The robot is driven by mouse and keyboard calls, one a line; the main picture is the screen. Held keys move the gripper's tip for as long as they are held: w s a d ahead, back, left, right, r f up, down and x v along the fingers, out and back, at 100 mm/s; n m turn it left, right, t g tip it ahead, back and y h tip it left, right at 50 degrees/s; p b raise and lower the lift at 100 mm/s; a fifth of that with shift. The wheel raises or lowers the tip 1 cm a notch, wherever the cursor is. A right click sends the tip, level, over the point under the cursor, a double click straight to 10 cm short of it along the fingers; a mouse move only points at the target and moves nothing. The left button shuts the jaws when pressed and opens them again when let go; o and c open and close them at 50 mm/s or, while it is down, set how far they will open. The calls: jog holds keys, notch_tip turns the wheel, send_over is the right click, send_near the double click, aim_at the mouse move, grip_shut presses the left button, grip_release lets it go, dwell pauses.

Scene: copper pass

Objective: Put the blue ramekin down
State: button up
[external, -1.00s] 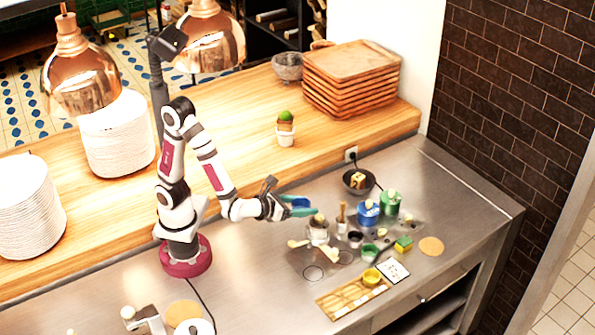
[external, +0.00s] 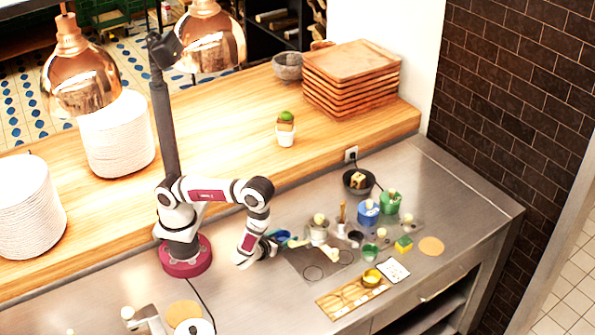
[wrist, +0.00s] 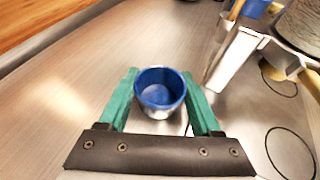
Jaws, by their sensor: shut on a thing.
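The blue ramekin (wrist: 160,90) is upright between the two green fingers of my gripper (wrist: 159,84) in the wrist view. It is blue inside with a paler outside, and looks empty. The fingers press on it from both sides. In the external view my gripper (external: 284,240) is low over the steel counter, just left of the dark mat. The ramekin shows there only as a small blue patch, partly hidden by the gripper. I cannot tell whether its base touches the counter.
The dark mat (external: 309,272) with drawn circles lies right of my gripper. A pale canister (external: 319,233) stands close by on the right. Blue (external: 368,214) and green (external: 390,203) containers stand farther right. The counter left of my gripper is clear.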

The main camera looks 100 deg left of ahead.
jog(key=shift+f, duration=0.2)
jog(key=shift+f, duration=0.1)
jog(key=o, duration=1.4)
